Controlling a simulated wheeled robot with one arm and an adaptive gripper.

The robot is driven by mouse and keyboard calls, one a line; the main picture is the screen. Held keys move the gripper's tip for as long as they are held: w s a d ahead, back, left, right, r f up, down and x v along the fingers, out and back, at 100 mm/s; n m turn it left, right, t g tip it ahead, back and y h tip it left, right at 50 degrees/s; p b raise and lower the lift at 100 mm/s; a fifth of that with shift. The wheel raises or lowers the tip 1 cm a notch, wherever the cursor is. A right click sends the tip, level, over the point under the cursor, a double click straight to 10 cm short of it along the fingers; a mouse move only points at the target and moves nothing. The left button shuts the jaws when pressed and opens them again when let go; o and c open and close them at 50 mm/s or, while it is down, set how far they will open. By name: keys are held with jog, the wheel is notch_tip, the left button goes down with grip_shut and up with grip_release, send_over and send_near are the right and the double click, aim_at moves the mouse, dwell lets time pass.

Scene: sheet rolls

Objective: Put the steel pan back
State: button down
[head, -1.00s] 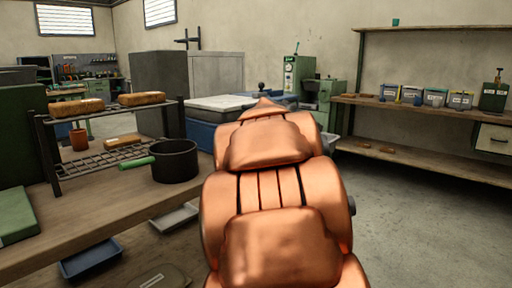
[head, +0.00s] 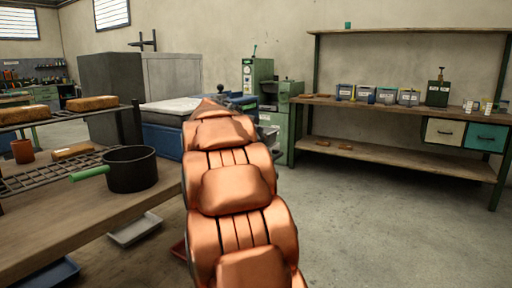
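A dark round pan (head: 132,172) with a green handle stands upright on the wooden workbench (head: 62,222) at the left. Its handle points left, by the front of a black wire rack. I see no other pan, and the frames do not show whether this one is steel. My copper-coloured arm stretches forward through the middle of the picture, to the right of the pan and apart from it in the picture. My gripper is not visible; the arm's far end hides whatever lies beyond it.
The black rack (head: 50,178) bears brown loaf-like blocks (head: 92,103). A reddish-brown cup (head: 22,151) stands under its upper shelf. A grey tray (head: 135,230) lies below the bench. A wooden shelf unit (head: 400,159) with bins stands along the right wall. Open floor (head: 400,230) lies at the right.

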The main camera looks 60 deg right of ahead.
jog(key=shift+w+d+f, duration=0.15)
jog(key=shift+w+d, duration=0.55)
jog(key=shift+w, duration=0.35)
jog(key=shift+w+d+f, duration=0.1)
jog(key=shift+w+d, duration=0.6)
jog(key=shift+w, duration=0.3)
jog(key=shift+f+b, duration=0.75)
jog(key=shift+f, duration=1)
jog(key=shift+f, duration=0.15)
jog(key=c, duration=1.6)
grip_release()
jog(key=shift+r, duration=0.2)
jog(key=p+v, duration=0.2)
jog(key=v, duration=1)
